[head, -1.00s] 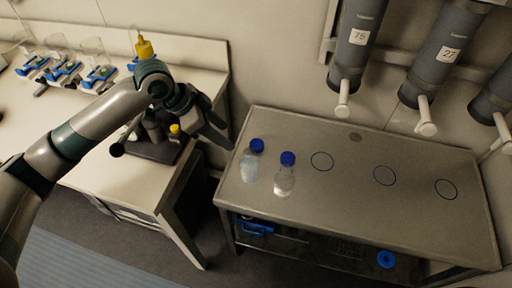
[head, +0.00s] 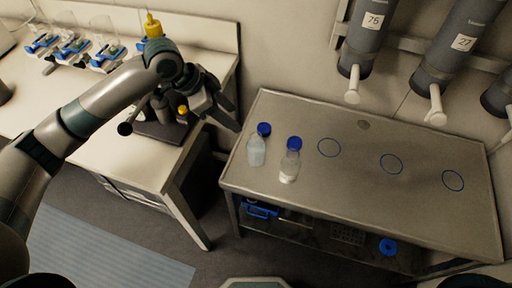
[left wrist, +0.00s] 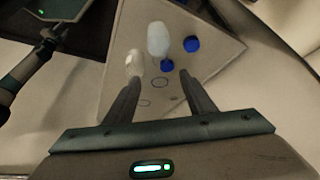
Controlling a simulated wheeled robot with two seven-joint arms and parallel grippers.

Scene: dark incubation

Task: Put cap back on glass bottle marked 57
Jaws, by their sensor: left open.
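Two clear bottles stand upright on the grey table, the left bottle (head: 256,152) and the right bottle (head: 289,168). My left gripper (head: 228,114) is open and empty, left of and apart from the bottles. In the left wrist view, both bottles and both blue caps (left wrist: 192,43) lie beyond the open fingers.
The grey table (head: 420,215) has several blue rings and free room right of the bottles. Grey cylinders marked 75 (head: 374,20) and 27 (head: 464,42) hang above it. A white bench (head: 80,145) with glassware and a yellow-topped item stands left, under my left arm.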

